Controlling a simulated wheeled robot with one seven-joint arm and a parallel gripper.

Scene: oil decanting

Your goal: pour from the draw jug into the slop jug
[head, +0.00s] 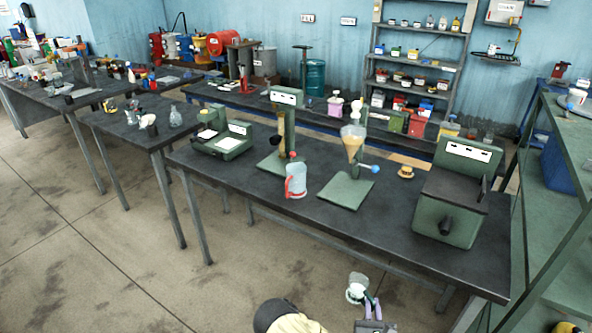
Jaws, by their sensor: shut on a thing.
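My gripper (371,318) is at the bottom of the head view, in front of the long bench. It is shut on a small pale jug (357,289) with a lilac handle, held over the floor away from the bench. The jug's mouth faces up towards the camera, and I cannot make out its contents. Another jug (298,181), clear with a red handle, stands upright on the bench near its front edge, left of the funnel stand. No label shows which is the draw jug or the slop jug.
The bench (400,228) carries a green funnel stand (346,190) with amber liquid in its cone, a green post stand (283,140) and a green box machine (450,195). A green shelf frame (560,230) stands at the right. Bare floor lies in front.

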